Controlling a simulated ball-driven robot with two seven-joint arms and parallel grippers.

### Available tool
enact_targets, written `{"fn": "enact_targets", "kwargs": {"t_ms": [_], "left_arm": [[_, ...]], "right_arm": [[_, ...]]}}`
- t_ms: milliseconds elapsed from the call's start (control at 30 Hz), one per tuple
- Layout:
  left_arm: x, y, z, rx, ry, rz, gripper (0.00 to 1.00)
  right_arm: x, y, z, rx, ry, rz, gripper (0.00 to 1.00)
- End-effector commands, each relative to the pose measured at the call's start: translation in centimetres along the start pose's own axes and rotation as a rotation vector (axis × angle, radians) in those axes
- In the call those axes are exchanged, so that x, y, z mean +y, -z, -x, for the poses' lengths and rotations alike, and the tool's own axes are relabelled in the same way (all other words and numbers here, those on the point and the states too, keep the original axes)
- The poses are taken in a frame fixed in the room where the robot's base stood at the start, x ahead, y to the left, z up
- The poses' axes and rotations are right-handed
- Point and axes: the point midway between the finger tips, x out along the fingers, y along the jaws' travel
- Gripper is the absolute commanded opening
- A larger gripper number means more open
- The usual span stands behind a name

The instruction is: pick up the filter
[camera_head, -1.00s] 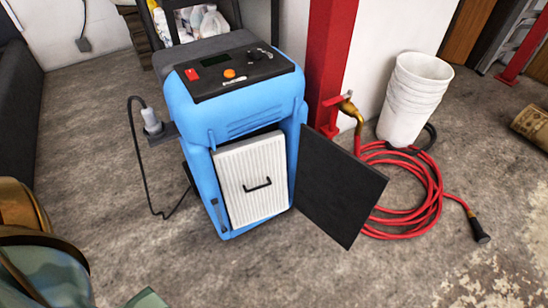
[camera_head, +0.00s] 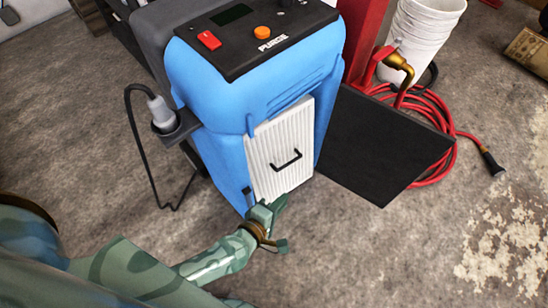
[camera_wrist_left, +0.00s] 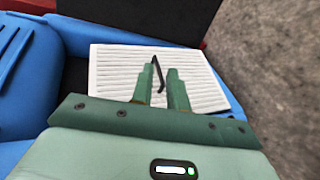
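The filter (camera_head: 268,157) is a white pleated panel with a black bar handle (camera_head: 287,161) on its front. It sits upright in the front opening of the blue machine (camera_head: 215,100). My left gripper (camera_head: 277,224) is open and empty in front of the filter's lower edge, below the handle in the head view. In the left wrist view the filter (camera_wrist_left: 108,72) lies beyond my gripper's two green fingers (camera_wrist_left: 162,76), and the handle (camera_wrist_left: 155,70) shows in line with the gap between them. My right gripper is in neither view.
The machine's dark door (camera_head: 378,150) stands open to the right of the filter. A coiled red hose (camera_head: 440,165), a brass tap (camera_head: 398,64) and stacked white buckets (camera_head: 422,35) are behind it. A plug and cable (camera_head: 160,110) hang at the machine's left. The floor in front is clear.

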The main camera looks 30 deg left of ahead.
Motion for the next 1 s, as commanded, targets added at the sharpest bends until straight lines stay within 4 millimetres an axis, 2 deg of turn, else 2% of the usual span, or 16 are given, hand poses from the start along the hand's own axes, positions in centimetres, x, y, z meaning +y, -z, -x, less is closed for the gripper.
{"fn": "enact_targets", "kwargs": {"t_ms": [33, 100, 233, 367, 467, 733, 900, 1000], "left_arm": [[0.4, 1.1, -1.3, 0.077, -0.012, 0.167, 0.16], [0.4, 2.5, -2.3, 0.178, -0.012, 0.367, 0.16], [-0.2, 3.8, -3.2, 0.287, 0.001, 0.566, 0.16], [-0.7, 4.4, -4.2, 0.315, 0.007, 0.611, 0.16], [-1.0, 4.8, -5.4, 0.315, 0.008, 0.609, 0.16], [-1.3, 5.8, -8.7, 0.313, 0.010, 0.606, 0.16], [-1.9, 6.8, -12.1, 0.314, 0.011, 0.605, 0.16], [-1.8, 7.1, -13.2, 0.313, 0.010, 0.605, 0.16]], "right_arm": [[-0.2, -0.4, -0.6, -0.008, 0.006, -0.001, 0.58], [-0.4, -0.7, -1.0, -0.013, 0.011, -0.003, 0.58], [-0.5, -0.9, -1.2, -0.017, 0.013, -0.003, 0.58], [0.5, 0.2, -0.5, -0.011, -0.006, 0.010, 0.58], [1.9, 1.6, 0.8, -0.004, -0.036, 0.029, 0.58], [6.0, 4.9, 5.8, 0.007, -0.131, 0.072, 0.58], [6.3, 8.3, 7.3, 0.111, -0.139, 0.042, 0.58], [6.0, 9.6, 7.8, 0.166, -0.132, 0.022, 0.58]]}}
